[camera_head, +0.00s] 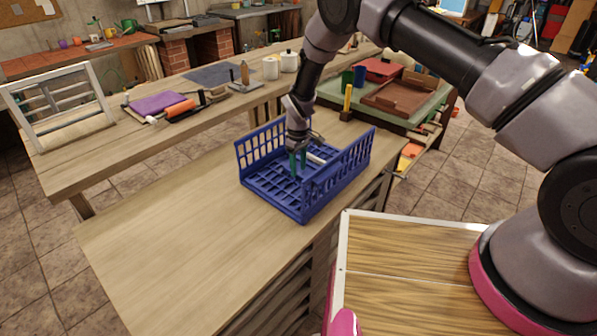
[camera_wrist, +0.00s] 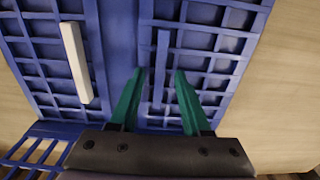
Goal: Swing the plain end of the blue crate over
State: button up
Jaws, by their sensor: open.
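The blue crate (camera_head: 262,184) stands on the wooden bench top, its two lattice side walls upright. Its two ends appear to lie folded flat inside. One end panel carries a white bar (camera_head: 316,157), which also shows in the wrist view (camera_wrist: 76,62). The other, plain end panel (camera_wrist: 212,42) lies at the right of the wrist view, with a thin raised blue bar (camera_wrist: 160,68) on it. My gripper (camera_head: 297,163) points down into the crate. Its green fingers (camera_wrist: 158,82) are open, one on each side of the thin blue bar. Contact cannot be told.
The bench top (camera_head: 165,240) is clear to the left and front of the crate. A green tray (camera_head: 430,112) with a brown tray and cups stands behind right. A yellow upright piece (camera_head: 347,98) stands behind the crate. Another bench behind holds jars, tools and a frame.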

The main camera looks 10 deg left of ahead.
jog(key=shift+f, duration=1.1)
grip_shut()
dwell(0.7)
